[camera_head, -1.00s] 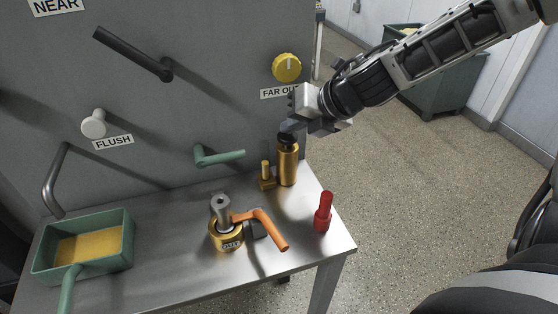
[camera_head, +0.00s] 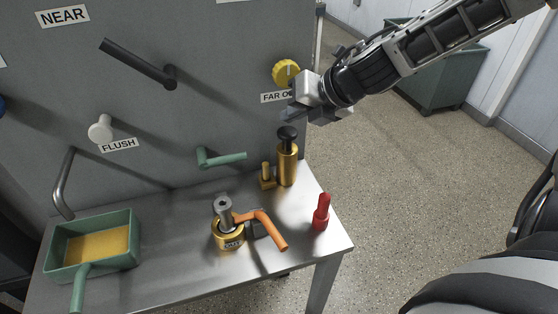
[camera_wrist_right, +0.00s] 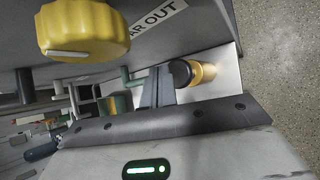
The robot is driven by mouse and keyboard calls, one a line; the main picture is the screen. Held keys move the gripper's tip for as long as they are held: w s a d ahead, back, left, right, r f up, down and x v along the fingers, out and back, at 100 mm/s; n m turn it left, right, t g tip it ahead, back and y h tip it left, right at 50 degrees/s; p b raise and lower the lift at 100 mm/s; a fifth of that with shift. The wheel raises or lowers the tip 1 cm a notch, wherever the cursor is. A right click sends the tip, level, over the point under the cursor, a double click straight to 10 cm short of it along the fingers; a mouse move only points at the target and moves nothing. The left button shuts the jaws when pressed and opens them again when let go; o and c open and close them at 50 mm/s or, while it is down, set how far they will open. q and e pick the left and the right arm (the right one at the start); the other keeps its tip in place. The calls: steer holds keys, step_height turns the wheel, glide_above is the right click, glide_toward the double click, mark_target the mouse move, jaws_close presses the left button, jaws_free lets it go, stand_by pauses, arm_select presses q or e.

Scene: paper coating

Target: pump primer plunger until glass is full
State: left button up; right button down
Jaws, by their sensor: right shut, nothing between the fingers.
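The primer is an upright brass cylinder (camera_head: 287,168) at the table's back right corner, topped by a black plunger knob (camera_head: 288,133). The knob stands up above the body on a short dark stem. A small brass fitting (camera_head: 267,174) stands beside it; I cannot make out a glass or any level in it. My right gripper (camera_head: 289,115) is shut and empty, just above the knob and apart from it. In the right wrist view the shut fingers (camera_wrist_right: 158,88) are beside the black knob (camera_wrist_right: 182,73). My left gripper is not in view.
A yellow dial (camera_head: 286,73) is on the grey panel close to my right gripper. A green lever (camera_head: 222,159) sticks out lower left. On the table (camera_head: 175,235) stand a brass valve with an orange handle (camera_head: 268,228), a red plug (camera_head: 321,212) and a green tray (camera_head: 133,240).

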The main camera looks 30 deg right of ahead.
mark_target(293, 134)
step_height(293, 134, up, 6)
steer(key=p, duration=0.4)
steer(key=shift+f, duration=0.15)
steer(key=shift+s, duration=0.1)
stand_by(0.6)
